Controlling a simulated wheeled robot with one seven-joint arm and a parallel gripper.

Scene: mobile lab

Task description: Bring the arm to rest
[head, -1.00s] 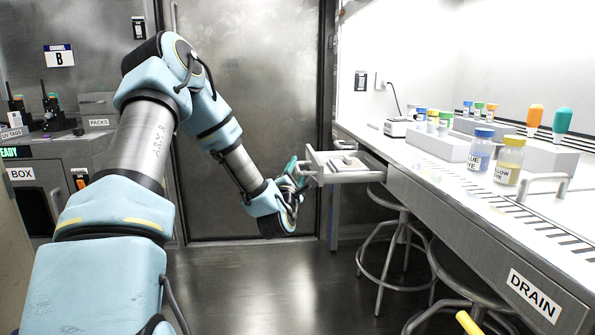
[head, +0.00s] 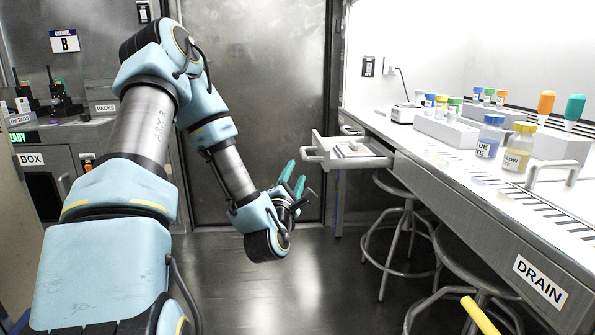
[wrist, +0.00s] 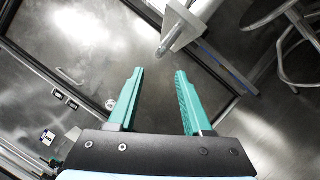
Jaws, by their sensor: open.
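My arm reaches forward in the head view, and my gripper (head: 292,183) is at its end, with teal fingers pointing up and to the right. In the wrist view my gripper (wrist: 158,100) is open, with nothing between its two fingers. An open drawer (head: 345,160) juts from the end of the white bench, with a small pale item in its tray. My gripper is just left of the drawer's handle and apart from it. The drawer's front and handle also show in the wrist view (wrist: 172,38), beyond the fingertips.
The white bench (head: 420,140) runs along the right, carrying blue and yellow jars, racks and a silver handle. Stools (head: 402,225) stand beneath it. A metal door (head: 265,90) stands behind the arm. A box machine (head: 45,165) is at left. The floor between is clear.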

